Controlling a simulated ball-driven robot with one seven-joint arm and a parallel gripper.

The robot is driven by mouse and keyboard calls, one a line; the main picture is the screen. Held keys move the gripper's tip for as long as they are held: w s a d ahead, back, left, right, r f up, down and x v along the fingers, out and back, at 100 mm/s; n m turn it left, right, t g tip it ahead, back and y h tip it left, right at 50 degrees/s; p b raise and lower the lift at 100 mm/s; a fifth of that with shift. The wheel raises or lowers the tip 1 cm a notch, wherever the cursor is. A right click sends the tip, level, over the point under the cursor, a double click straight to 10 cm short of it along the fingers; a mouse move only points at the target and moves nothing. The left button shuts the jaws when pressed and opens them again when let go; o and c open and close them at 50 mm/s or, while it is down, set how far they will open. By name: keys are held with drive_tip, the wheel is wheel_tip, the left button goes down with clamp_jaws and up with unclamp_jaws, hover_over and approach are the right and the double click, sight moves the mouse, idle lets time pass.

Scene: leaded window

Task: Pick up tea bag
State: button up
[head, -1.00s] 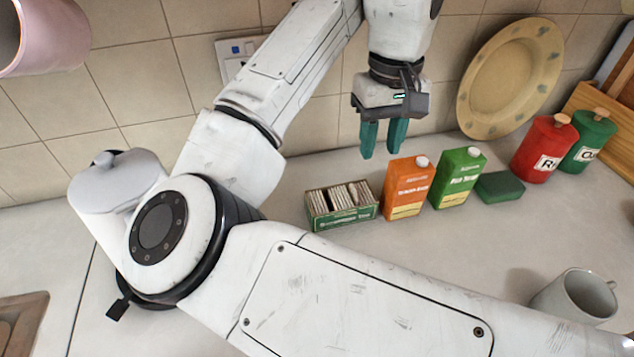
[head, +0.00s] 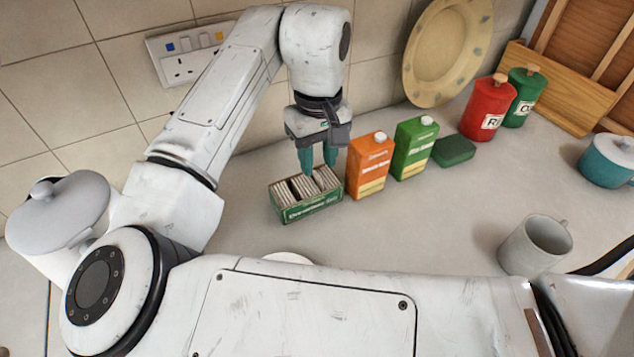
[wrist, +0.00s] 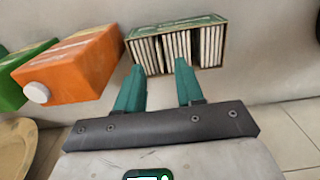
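Several tea bags (head: 298,189) stand in rows inside a green box (head: 313,207) on the counter. In the wrist view the tea bags (wrist: 178,49) show as thin white packets in the open green box (wrist: 133,53), just beyond the fingertips. My gripper (head: 319,170) points down with its teal fingers above the back right part of the box. In the wrist view my gripper (wrist: 159,67) is open, with a clear gap and nothing between its fingers. Whether the fingertips touch the box or a tea bag cannot be told.
An orange carton (head: 369,167) stands close to the right of the box, then a green carton (head: 414,149) and a dark green block (head: 454,151). A grey mug (head: 536,246) stands front right. A plate (head: 440,55) leans on the wall. The counter between is clear.

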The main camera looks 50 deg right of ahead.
sight(318, 174)
drive_tip(key=shift+s+f, duration=0.1)
drive_tip(key=shift+f, duration=1.4)
drive_tip(key=shift+c, duration=0.2)
clamp_jaws()
